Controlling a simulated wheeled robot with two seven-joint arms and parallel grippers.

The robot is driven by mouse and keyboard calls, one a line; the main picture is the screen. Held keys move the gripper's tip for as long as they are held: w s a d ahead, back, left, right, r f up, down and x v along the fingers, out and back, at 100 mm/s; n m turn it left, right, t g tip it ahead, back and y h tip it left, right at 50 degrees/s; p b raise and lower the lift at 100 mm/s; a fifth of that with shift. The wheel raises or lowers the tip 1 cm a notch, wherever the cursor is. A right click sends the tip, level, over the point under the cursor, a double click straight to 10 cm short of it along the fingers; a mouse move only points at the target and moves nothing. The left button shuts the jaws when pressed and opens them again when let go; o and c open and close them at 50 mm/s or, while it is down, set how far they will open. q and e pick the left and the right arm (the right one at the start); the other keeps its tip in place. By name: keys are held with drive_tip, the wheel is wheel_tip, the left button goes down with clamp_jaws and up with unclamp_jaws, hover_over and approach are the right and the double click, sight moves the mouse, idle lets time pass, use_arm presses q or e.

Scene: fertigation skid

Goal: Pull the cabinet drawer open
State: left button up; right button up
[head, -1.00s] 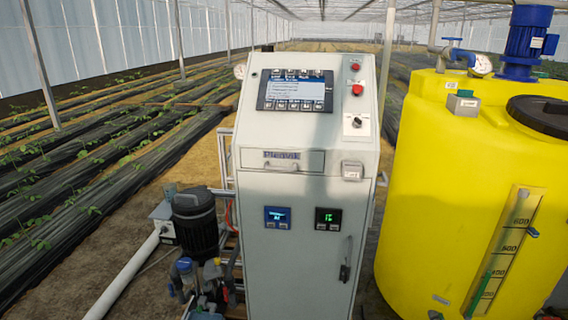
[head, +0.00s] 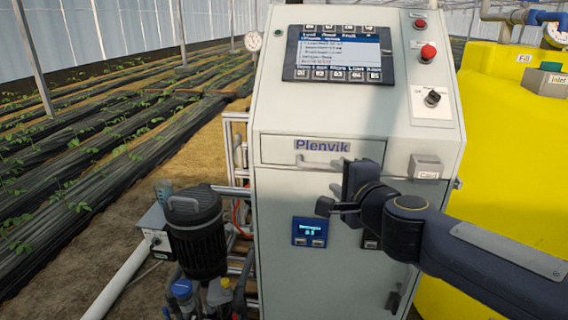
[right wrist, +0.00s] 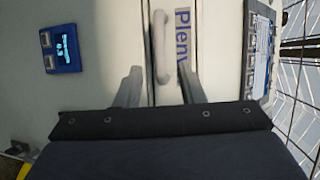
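The cabinet (head: 275,215) is a pale grey control box, upright in the middle of the head view. Its drawer (head: 270,152) is a shallow front labelled "Plenvik", flush with the cabinet and closed. The drawer handle (head: 318,163) is a pale bar under the label; it also shows in the right wrist view (right wrist: 160,48). My right gripper (head: 340,190) is in front of the cabinet, just right of and below the handle. In the right wrist view its two fingers (right wrist: 160,87) are apart and empty, with the handle ahead between them. My left gripper is not in view.
A screen (head: 338,55), a red button (head: 428,52) and a knob (head: 432,98) sit above the drawer. A card box (head: 425,167) sticks out right of it. A yellow tank (head: 500,170) stands at the right, a dark pump (head: 197,235) at the left.

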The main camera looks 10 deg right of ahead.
sight(323, 167)
drive_tip(key=b+x, duration=0.1)
drive_tip(key=x, duration=0.6)
drive_tip(key=shift+w+f+b, duration=0.15)
drive_tip(key=shift+w+b, duration=0.1)
drive_tip(key=shift+b, duration=0.05)
drive_tip(key=shift+w+a, duration=0.15)
drive_tip(key=shift+w, duration=0.55)
clamp_jaws()
